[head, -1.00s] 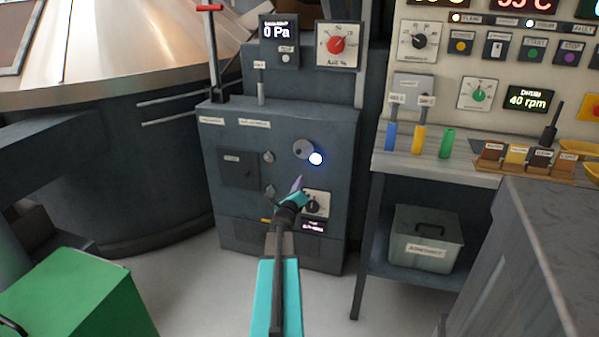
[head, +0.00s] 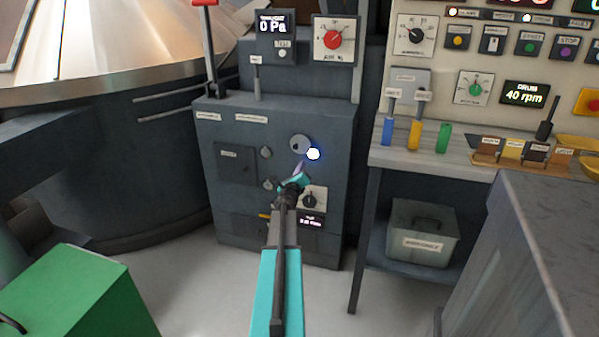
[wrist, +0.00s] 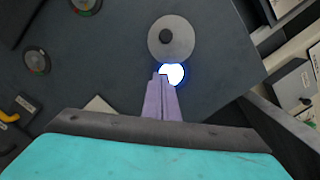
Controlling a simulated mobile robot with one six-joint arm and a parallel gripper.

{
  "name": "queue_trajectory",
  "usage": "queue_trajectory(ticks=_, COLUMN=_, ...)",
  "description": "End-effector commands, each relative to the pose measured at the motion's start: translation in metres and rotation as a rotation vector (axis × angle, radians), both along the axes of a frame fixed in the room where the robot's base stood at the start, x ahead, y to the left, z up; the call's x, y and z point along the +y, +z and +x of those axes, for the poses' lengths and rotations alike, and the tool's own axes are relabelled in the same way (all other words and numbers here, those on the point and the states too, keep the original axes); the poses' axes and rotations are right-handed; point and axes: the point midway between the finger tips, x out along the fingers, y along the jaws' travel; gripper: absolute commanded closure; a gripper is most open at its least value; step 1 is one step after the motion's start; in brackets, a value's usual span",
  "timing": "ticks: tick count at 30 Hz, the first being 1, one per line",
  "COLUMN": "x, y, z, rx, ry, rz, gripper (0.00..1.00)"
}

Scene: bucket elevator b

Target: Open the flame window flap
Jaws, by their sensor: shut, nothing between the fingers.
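The flame window flap looks like a round grey disc (head: 299,144) with a dark knob, on the front of the dark grey burner cabinet (head: 215,125). It also shows in the wrist view (wrist: 160,24). A bright blue-white round glow (head: 313,154) sits at the disc's lower right, and just below the disc in the wrist view (wrist: 174,74). My gripper (head: 301,166) is shut and empty, with its purple fingers pointing at the cabinet below the disc. In the wrist view the fingertips (wrist: 160,77) overlap the glow's left edge; I cannot tell whether they touch anything.
A dial (head: 311,200) sits just below right of my gripper. A small hatch (head: 235,164) and two round knobs lie to the left. A workbench (head: 400,157) with coloured tools stands to the right, and a green box (head: 75,290) at the lower left.

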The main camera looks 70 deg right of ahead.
Motion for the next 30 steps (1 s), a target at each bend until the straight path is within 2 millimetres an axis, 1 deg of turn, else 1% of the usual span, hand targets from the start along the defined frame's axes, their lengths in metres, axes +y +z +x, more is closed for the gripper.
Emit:
queue_trajectory(ticks=1, x=-0.007, y=0.000, z=0.001, rx=0.000, ry=0.000, rz=0.000, gripper=1.00)
queue_trajectory(ticks=7, x=-0.024, y=0.001, z=0.003, rx=0.000, ry=0.000, rz=0.000, gripper=1.00)
queue_trajectory(ticks=9, x=-0.024, y=0.011, z=0.010, rx=0.000, ry=0.002, rz=-0.001, gripper=1.00)
queue_trajectory(ticks=16, x=-0.026, y=0.027, z=0.025, rx=0.000, ry=0.001, rz=-0.001, gripper=1.00)
queue_trajectory(ticks=20, x=-0.026, y=0.031, z=0.028, rx=0.000, ry=0.000, rz=0.000, gripper=1.00)
queue_trajectory(ticks=30, x=-0.026, y=0.031, z=0.029, rx=0.000, ry=0.000, rz=0.000, gripper=1.00)
